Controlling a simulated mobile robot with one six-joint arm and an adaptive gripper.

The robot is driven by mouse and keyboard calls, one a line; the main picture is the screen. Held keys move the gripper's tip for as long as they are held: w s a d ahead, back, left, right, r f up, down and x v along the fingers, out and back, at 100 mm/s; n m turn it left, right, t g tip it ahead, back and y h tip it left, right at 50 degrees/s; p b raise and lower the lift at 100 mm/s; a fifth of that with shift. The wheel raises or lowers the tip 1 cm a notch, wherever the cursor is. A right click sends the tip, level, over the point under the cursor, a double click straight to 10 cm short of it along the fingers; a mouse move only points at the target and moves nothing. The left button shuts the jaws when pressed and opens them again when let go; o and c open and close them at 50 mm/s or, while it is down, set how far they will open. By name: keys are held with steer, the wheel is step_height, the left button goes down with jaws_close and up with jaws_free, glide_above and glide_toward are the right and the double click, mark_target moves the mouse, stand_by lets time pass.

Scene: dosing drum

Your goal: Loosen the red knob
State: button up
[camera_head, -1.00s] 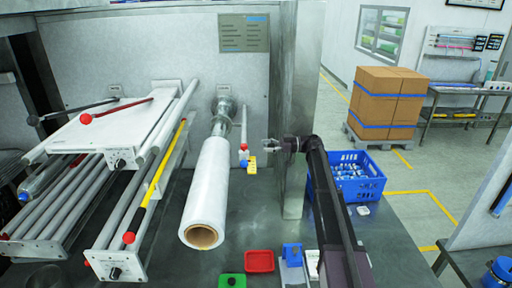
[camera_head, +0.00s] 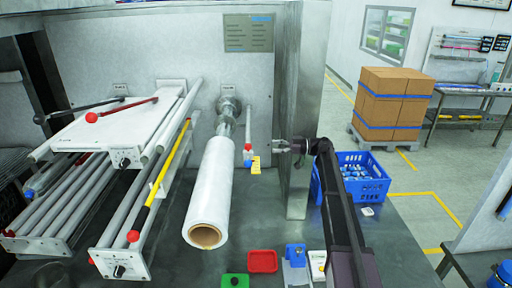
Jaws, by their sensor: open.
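Several red round ends show, and I cannot tell which is the task's red knob. A small red knob (camera_head: 248,147) sits on a thin upright rod by the back wall, right of the white roll. Larger red balls end the red-handled lever (camera_head: 91,117) and the yellow-and-black bar (camera_head: 133,236) at left. My gripper (camera_head: 279,146) is open and empty, pointing left. In the picture it is just right of the small red knob, with a gap between them. Its depth relative to the knob is unclear.
A white roll (camera_head: 210,190) on a metal shaft stands left of my gripper. A steel post (camera_head: 303,110) rises behind my gripper. A blue crate (camera_head: 375,187) of small items is at right. A red tray (camera_head: 262,262) and a green block (camera_head: 234,281) lie at the front.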

steer(key=s+a+m+t+h, duration=0.2)
steer(key=s+a+m+t, duration=0.25)
steer(key=s+t, duration=0.2)
steer(key=m+t+h, duration=0.5)
steer(key=m+t, duration=0.1)
steer(key=t, duration=0.1)
glide_toward(250, 148)
steer(key=v, duration=0.2)
steer(key=shift+s+d+n, duration=0.1)
steer(key=shift+d+n, duration=0.15)
steer(key=x, duration=1.4)
steer(key=shift+s, duration=0.1)
jaws_close()
